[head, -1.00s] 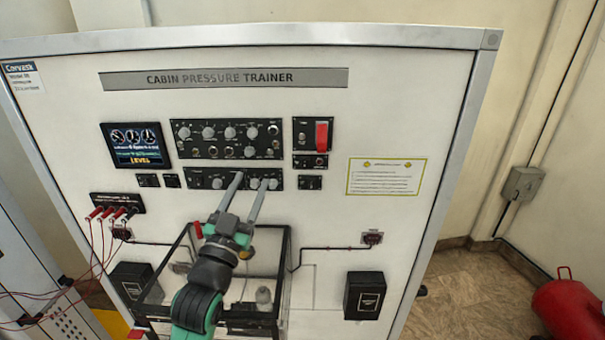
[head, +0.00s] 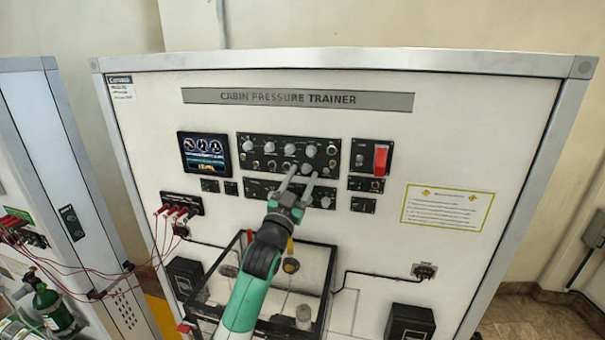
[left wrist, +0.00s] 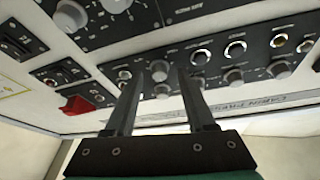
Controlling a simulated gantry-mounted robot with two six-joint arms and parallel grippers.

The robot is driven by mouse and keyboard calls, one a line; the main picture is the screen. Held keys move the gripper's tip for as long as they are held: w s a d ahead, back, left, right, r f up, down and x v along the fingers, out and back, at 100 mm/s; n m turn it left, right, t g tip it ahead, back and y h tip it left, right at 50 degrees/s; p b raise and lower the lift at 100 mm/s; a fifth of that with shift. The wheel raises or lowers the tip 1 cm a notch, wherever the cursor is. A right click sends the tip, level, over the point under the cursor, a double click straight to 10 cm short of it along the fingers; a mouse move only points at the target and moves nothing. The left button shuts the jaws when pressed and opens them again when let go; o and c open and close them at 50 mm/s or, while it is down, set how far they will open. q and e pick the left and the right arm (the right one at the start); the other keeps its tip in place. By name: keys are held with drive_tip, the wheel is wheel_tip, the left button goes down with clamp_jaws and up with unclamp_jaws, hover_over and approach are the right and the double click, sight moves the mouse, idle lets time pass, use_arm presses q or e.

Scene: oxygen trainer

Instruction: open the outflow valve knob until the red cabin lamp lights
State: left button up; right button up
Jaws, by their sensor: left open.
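The trainer panel (head: 300,98) has an upper black control unit (head: 277,138) with several grey knobs and a lower unit (head: 258,188) with smaller ones. Labels are too small to tell which knob is the outflow valve. My left gripper (head: 299,171) is open, its fingertips in front of the upper unit's lower edge. In the left wrist view, a grey knob (left wrist: 160,72) shows between the fingers (left wrist: 158,82); I cannot tell whether they surround or touch it. I cannot pick out a lit red cabin lamp. My right gripper is not in view.
A red switch guard (head: 381,157) is right of the upper unit, a display (head: 204,154) left. A clear box (head: 322,262) projects below, with black boxes (head: 410,323) low on the panel. Red leads (head: 110,270) hang at left.

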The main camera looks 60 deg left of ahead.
use_arm(q)
drive_tip(key=shift+w+a+r, duration=0.15)
drive_tip(key=shift+w+a, duration=0.05)
drive_tip(key=shift+w, duration=0.05)
drive_tip(key=shift+c, duration=0.2)
clamp_jaws()
